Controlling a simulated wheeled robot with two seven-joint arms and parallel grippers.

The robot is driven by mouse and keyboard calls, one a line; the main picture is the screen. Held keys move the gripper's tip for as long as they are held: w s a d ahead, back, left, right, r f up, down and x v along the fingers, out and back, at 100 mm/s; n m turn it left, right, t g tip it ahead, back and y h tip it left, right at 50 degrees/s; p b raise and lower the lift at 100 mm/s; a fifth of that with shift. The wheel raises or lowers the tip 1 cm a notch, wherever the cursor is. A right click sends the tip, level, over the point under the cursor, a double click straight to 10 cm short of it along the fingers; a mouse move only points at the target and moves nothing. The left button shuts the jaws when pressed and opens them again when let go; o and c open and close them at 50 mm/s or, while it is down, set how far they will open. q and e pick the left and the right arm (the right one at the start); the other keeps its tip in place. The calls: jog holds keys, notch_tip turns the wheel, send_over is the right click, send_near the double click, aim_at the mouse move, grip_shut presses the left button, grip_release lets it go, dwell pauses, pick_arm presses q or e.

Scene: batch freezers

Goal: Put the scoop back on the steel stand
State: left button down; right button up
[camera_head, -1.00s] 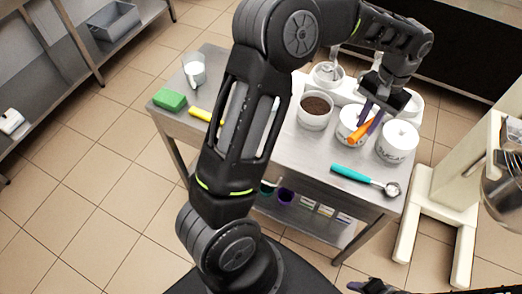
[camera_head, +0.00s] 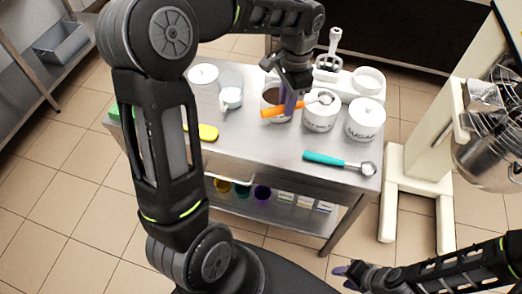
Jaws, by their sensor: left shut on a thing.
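A scoop with an orange handle (camera_head: 281,111) and a round steel bowl is held by my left gripper (camera_head: 290,103). The scoop lies roughly level in the view, its bowl reaching right over the top of a white jar (camera_head: 320,117). My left gripper is shut on the handle, in front of the tub with dark contents (camera_head: 271,95). A teal-handled scoop (camera_head: 324,158) lies on the front right of the steel stand's top (camera_head: 262,160). My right gripper (camera_head: 345,277) is low at the bottom, away from the stand; its finger gap is unclear.
A white jar marked sugar (camera_head: 364,119) stands at the right. Behind are a white tray (camera_head: 348,86) and a steel utensil (camera_head: 332,50). A glass vessel (camera_head: 231,92) and a yellow-handled tool (camera_head: 208,132) are at left. The front middle top is clear. A mixer (camera_head: 440,130) stands right.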

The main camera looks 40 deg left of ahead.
pick_arm(q)
jog(key=s+a+f+m+b, duration=0.2)
jog(key=s+a+m+b, duration=0.1)
jog(key=s+a+m, duration=0.3)
jog(key=shift+s+a+f+m+t, duration=0.2)
jog(key=shift+s+a+m+t, duration=0.15)
jog(key=shift+m, duration=0.35)
send_over(252, 144)
jog(key=shift+f, duration=3.15)
notch_tip(252, 144, down, 3)
jog(key=shift+f, duration=0.35)
